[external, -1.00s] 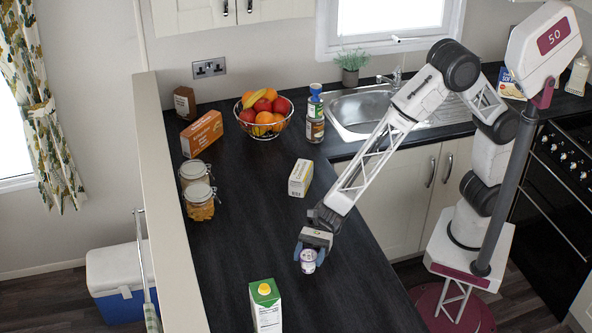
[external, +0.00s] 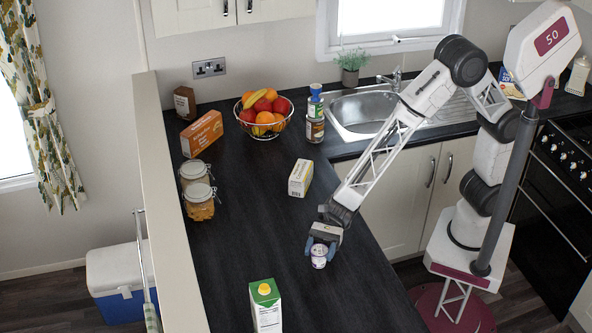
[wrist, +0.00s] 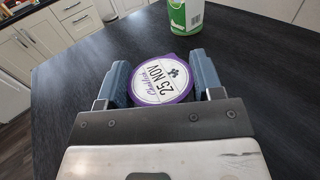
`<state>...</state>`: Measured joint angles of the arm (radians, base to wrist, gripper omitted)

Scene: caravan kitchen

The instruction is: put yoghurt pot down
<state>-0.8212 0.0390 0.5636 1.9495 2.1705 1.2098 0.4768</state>
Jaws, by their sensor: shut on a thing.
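The yoghurt pot (external: 319,257) is a small white pot with a purple-rimmed lid.
A green and white carton (external: 266,306) stands to the front left of the pot. A white and yellow box (external: 300,178) lies behind it. Glass jars (external: 200,201), an orange box (external: 202,133) and a fruit bowl (external: 264,116) stand farther back. The worktop left of the pot is clear.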

